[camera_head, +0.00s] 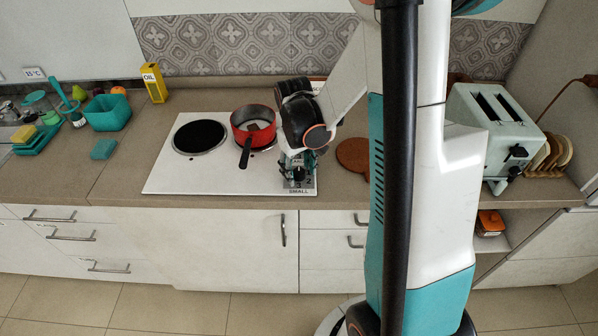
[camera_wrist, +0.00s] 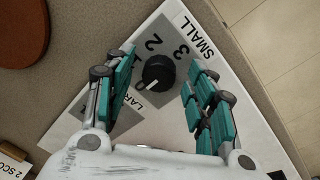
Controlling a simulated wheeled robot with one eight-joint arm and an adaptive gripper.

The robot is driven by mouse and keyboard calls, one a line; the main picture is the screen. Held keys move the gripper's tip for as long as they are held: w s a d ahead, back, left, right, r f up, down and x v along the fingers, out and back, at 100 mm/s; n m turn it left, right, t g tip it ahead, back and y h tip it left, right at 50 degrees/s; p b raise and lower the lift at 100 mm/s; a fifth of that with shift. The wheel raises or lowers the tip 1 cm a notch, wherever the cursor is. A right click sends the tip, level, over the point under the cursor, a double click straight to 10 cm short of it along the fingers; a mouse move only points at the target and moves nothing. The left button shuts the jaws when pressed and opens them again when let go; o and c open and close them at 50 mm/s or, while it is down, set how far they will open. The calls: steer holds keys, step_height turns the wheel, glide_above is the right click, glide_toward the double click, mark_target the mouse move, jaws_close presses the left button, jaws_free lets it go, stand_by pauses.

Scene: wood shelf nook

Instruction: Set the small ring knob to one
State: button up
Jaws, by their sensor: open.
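The small ring knob (camera_wrist: 158,72) is a round black dial on a grey plate beside the word SMALL, with a 2 and a 3 printed around it. Its white pointer line points to the lower left in the wrist view, toward a partly covered mark that looks like a 0. My gripper (camera_wrist: 163,66) is open, its teal fingers on either side of the knob with visible space between. In the head view my gripper (camera_head: 297,168) is over the front right corner of the white cooktop (camera_head: 165,181).
A red pot (camera_head: 240,128) with a dark handle stands on the cooktop beside my gripper. A second plate lettered LAR is partly hidden by the left finger. A brown round board (camera_head: 352,155) and a toaster (camera_head: 497,122) are to the right.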

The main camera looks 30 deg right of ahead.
steer(key=shift+f, duration=0.15)
steer(key=shift+c, duration=0.3)
steer(key=c, duration=1)
steer(key=shift+m, duration=0.3)
steer(key=m+b, duration=0.1)
steer(key=m, duration=1)
steer(key=shift+w+a+g+b, duration=0.1)
steer(key=shift+g+b, duration=0.2)
steer(key=shift+b, duration=0.05)
